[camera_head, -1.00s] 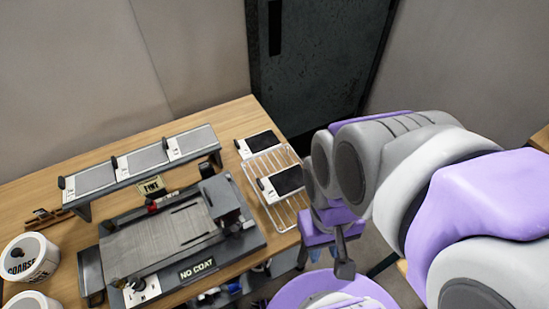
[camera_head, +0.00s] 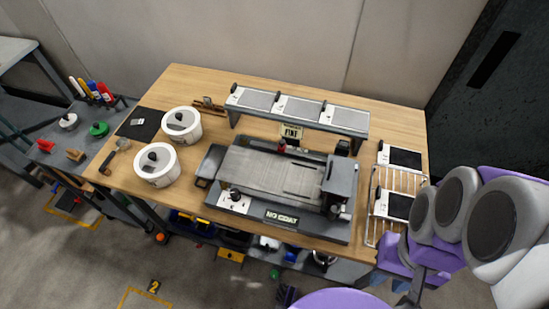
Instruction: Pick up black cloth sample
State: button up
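Black flat pieces lie in several places, and I cannot tell which one is the cloth sample. A black sheet with a small white label (camera_head: 138,124) lies flat at the table's left end, beside the white pots. A black panel on a white board (camera_head: 399,157) lies at the table's back right. A second black panel on a white board (camera_head: 393,205) rests on the wire rack. My arm reaches in from the right edge. My gripper (camera_head: 412,288) seems to be the small dark grey part below the rack, apart from all the pieces; its fingers are unclear.
Two white lidded pots (camera_head: 157,165) stand on the wooden table (camera_head: 205,88). A coating machine (camera_head: 270,180) marked "NO COAT" fills the middle, with a raised shelf of grey panels (camera_head: 300,108) behind. The wire rack (camera_head: 372,228) is at the right end. A tool bench stands left.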

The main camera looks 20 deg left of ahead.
aim_at(389, 204)
jog(key=u, duration=1.05)
jog(key=z, duration=1.45)
jog(key=k+j+z, duration=1)
jog(key=z, duration=0.15)
jog(key=k+j+z, duration=0.25)
jog(key=i+j, duration=0.2)
jog(key=j, duration=0.15)
jog(key=i+j, duration=0.2)
jog(key=j, duration=0.15)
